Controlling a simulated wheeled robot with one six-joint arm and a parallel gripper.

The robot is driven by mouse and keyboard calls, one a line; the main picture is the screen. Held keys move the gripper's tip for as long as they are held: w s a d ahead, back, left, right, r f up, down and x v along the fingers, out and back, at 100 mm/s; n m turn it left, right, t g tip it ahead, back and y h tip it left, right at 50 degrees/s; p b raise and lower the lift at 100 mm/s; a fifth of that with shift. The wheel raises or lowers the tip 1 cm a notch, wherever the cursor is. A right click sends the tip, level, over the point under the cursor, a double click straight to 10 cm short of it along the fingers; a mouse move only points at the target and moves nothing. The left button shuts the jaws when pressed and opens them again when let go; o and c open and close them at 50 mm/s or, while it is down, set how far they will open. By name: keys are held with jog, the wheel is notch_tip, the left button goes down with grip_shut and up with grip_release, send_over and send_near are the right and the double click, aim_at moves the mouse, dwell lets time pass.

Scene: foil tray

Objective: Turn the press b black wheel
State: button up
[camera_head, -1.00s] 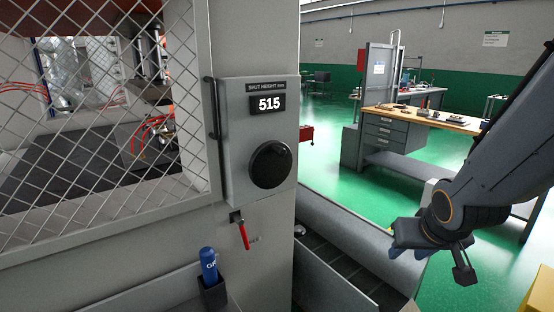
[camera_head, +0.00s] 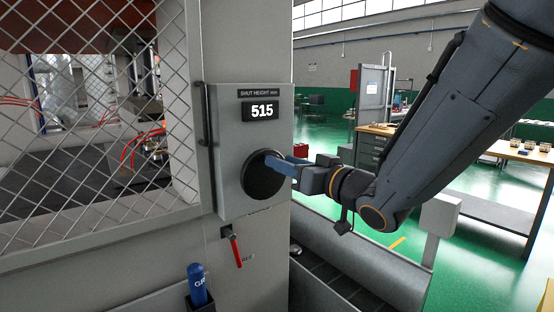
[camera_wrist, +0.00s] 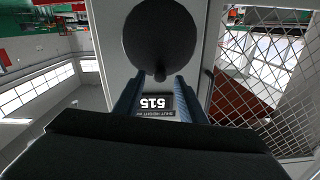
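The black wheel (camera_head: 257,182) is a round disc on the grey shut-height box (camera_head: 228,190), under a display (camera_head: 263,111) reading 515. My gripper (camera_head: 279,163) is at the wheel's upper right side in the head view. In the head view the knob is hidden by the fingers.
A wire mesh guard (camera_head: 95,120) with a dark handle stands left of the box. A red-handled lever (camera_head: 236,251) hangs below the box, and a blue bottle (camera_head: 197,284) sits in a holder lower left. A workbench (camera_head: 375,145) stands far behind.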

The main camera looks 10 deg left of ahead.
aim_at(265, 174)
jog(key=x, duration=0.3)
jog(key=shift+w+a, duration=0.1)
jog(key=shift+w, duration=0.05)
grip_shut()
